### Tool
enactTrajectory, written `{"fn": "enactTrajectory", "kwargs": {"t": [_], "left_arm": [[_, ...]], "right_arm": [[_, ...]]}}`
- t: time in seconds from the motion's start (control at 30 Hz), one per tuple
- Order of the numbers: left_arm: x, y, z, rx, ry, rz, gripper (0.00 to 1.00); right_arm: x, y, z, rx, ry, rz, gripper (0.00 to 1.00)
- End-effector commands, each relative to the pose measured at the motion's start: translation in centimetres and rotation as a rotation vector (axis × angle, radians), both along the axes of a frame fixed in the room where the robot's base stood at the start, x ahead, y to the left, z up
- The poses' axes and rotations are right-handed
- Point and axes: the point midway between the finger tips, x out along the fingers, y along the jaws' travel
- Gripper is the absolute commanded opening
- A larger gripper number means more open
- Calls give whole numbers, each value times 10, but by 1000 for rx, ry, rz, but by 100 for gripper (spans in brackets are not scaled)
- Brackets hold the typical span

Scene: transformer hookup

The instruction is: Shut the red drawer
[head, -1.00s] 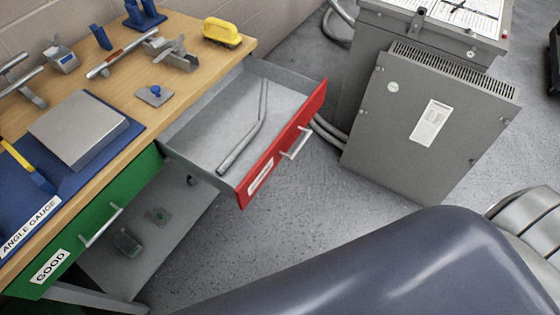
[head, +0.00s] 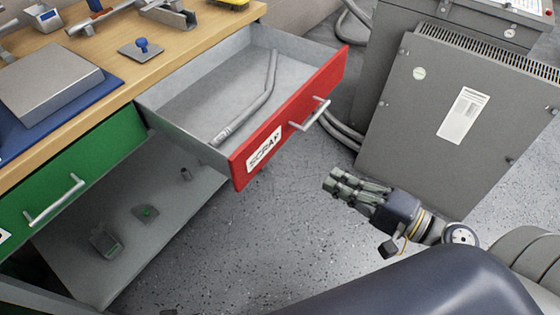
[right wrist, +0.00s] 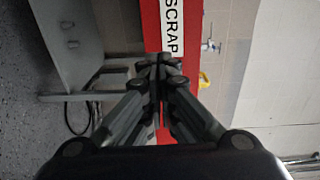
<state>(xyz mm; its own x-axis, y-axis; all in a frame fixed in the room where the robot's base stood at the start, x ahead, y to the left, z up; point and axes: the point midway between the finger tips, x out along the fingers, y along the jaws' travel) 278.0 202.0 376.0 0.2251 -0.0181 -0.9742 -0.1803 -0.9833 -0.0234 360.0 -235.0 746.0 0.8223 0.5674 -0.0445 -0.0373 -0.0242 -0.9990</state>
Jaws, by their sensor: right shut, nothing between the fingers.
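The red drawer (head: 292,118), labelled SCRAP, is pulled well out of the wooden workbench. A bent grey pipe (head: 252,103) lies inside it. A silver bar handle (head: 310,114) is on its red front. My right gripper (head: 332,180) is shut and empty, below and to the right of the drawer front, apart from it in the head view. In the right wrist view the red front (right wrist: 172,30) shows beyond my closed fingers (right wrist: 158,65). My left gripper is not in view.
A green drawer (head: 75,180) is shut at the left of the bench. A grey metal cabinet (head: 455,130) stands to the right, with grey hoses (head: 338,130) between it and the drawer. The bench top (head: 110,50) holds tools. A grey lower shelf (head: 150,225) lies below.

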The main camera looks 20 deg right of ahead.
Motion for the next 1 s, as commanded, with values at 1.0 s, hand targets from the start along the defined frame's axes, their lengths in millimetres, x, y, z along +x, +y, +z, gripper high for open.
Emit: {"fn": "enactTrajectory", "kwargs": {"t": [1.0], "left_arm": [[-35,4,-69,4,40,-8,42]], "right_arm": [[106,87,19,26,-37,24,0]]}}
